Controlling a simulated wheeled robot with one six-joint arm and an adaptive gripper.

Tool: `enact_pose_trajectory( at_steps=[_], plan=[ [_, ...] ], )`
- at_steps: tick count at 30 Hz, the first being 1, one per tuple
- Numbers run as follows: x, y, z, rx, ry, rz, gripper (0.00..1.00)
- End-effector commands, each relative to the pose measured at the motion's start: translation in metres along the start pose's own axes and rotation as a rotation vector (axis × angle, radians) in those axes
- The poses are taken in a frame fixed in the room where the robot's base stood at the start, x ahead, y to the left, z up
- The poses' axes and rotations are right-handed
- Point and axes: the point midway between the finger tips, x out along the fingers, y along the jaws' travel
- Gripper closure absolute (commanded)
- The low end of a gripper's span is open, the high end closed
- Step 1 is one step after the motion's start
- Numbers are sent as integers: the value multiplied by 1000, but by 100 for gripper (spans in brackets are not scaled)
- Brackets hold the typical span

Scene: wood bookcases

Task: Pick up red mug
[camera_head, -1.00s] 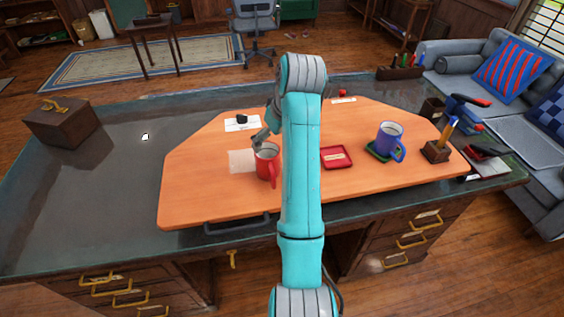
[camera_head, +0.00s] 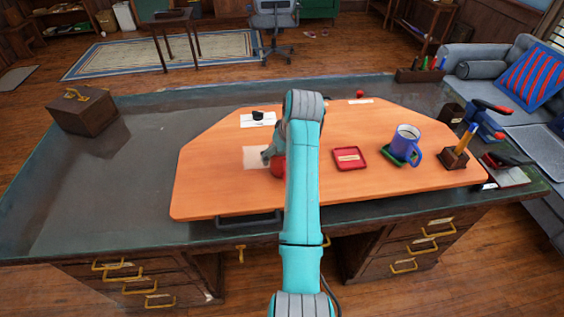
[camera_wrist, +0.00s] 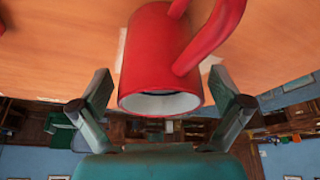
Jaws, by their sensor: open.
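The red mug (camera_head: 277,170) stands on the orange desk board, mostly hidden behind my arm in the camera_head view. In the wrist view the red mug (camera_wrist: 158,55) fills the upper middle, with its pale rim facing my gripper and its handle toward the upper right. My gripper (camera_wrist: 160,88) is open, with one finger on each side of the mug's rim and a visible gap on both sides. In the camera_head view my gripper (camera_head: 270,153) is at the mug, partly hidden by my arm.
A red tray (camera_head: 349,168) lies right of my arm. A blue mug (camera_head: 405,138) stands on a green coaster (camera_head: 388,158) farther right, beside a wooden pen holder (camera_head: 453,160). A brown box (camera_head: 82,118) sits at the left. The desk's left part (camera_head: 105,190) is mostly clear.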

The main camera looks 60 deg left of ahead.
Motion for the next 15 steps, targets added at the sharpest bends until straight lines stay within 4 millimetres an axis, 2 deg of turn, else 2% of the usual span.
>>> enact_pose_trajectory(
  at_steps=[8,11,15],
  plan=[
    [3,0,0,-1,2,1,0],
    [3,0,0,-1,1,1,22],
    [3,0,0,-1,1,1,57]
  ],
)
